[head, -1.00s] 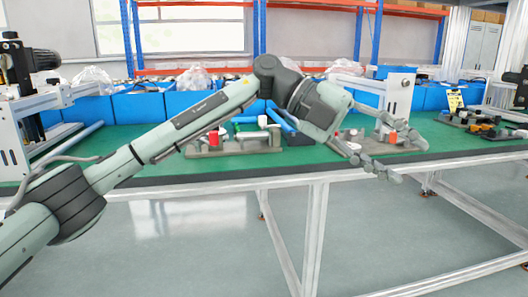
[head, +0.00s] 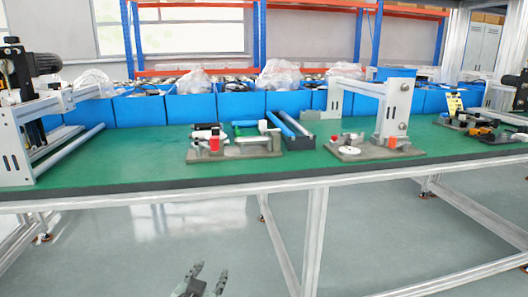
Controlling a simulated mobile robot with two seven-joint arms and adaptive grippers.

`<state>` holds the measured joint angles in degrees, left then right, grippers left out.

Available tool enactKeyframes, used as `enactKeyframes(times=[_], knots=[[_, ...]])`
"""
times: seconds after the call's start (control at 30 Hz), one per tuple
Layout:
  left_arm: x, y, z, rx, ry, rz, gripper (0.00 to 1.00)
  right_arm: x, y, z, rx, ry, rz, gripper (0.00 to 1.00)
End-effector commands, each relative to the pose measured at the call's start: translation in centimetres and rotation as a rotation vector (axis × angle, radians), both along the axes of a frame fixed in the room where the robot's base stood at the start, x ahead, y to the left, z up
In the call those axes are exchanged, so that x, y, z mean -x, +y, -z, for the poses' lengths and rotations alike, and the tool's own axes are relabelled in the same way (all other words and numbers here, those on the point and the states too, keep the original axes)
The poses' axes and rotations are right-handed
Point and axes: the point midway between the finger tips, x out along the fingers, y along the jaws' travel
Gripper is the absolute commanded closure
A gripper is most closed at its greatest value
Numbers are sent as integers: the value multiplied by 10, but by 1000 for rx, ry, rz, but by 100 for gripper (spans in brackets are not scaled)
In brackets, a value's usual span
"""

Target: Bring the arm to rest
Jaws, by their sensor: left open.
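My left gripper (head: 208,272) shows at the bottom edge of the head view, left of the middle. Its two fingers point up and stand apart, with nothing between them. It is low in front of the table, over the grey floor, and well apart from the table edge. The rest of my left arm is out of the frame. My right gripper is not in view.
The green-topped table (head: 110,172) spans the view. It carries a grey fixture with small parts (head: 235,146), a second fixture with an upright plate (head: 378,150), and a roller frame (head: 30,140). Blue bins (head: 190,107) line the back. The floor (head: 150,240) in front is clear.

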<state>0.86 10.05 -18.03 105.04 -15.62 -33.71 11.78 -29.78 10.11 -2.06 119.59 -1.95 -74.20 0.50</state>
Motion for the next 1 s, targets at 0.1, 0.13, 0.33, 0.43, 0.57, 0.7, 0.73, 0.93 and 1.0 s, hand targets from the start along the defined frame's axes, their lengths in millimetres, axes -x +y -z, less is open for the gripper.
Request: enactKeyframes(times=[0.1,0.13,0.33,0.43,0.57,0.7,0.73,0.93,1.0], knots=[[55,39,68,-11,222,-86,56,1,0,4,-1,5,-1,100],[71,48,83,-16,277,-105,56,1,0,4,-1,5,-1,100],[186,99,164,-44,632,-201,56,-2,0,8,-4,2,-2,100],[240,116,187,-55,780,-230,56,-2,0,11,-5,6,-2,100],[289,130,202,-65,910,-250,56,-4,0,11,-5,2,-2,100],[312,135,207,-68,969,-258,56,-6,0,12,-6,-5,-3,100],[313,136,207,-69,973,-259,56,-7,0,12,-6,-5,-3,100],[314,136,208,-69,975,-259,56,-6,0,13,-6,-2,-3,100],[313,136,208,-69,975,-259,56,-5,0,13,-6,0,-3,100]])
